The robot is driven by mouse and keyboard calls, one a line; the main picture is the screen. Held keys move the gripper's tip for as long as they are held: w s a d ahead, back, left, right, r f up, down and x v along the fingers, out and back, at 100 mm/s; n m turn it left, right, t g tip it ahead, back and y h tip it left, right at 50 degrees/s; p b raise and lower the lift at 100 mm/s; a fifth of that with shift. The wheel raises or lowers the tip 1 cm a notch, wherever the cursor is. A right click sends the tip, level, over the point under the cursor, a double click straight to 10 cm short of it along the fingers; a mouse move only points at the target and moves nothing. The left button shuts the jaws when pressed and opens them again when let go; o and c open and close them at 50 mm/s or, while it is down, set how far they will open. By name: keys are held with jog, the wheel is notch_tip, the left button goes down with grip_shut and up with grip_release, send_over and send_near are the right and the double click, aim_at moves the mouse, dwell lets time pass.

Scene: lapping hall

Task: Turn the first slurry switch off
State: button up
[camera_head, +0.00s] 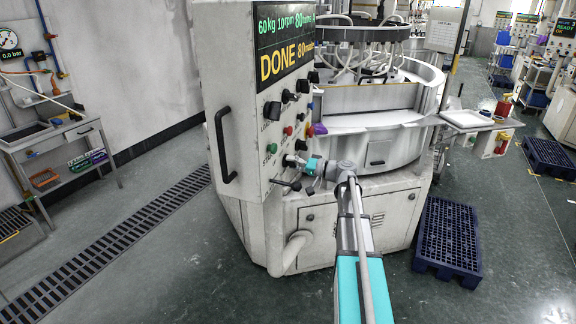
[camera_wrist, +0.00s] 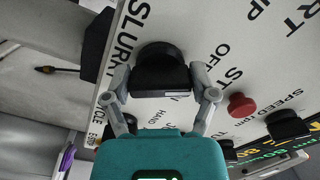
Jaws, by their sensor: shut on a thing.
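The machine's tilted control panel (camera_head: 250,100) carries black knobs and coloured buttons. In the wrist view, a black rotary knob (camera_wrist: 160,72) sits beside the lettering SLURRY, with OFF printed to its upper right. My gripper (camera_wrist: 162,88) has one finger on each side of this knob and is shut on it. A small pale mark shows on the knob's lower edge; the switch position is not clear.
A red button (camera_wrist: 240,105) and another black knob (camera_wrist: 286,124) are close on the right in the wrist view. The panel has a black handle (camera_head: 222,145) on its left side. A blue pallet (camera_head: 448,240) lies on the floor to the right. Floor at front left is clear.

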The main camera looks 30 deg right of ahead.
jog(key=shift+d, duration=0.2)
jog(key=o, duration=0.8)
jog(key=shift+c, duration=0.2)
jog(key=shift+o, duration=1.2)
jog(key=shift+s+d, duration=0.1)
jog(key=shift+d, duration=0.05)
jog(key=v, duration=1.1)
jog(key=shift+s+d+r, duration=0.1)
jog(key=shift+s+d, duration=0.05)
jog(key=shift+s, duration=0.25)
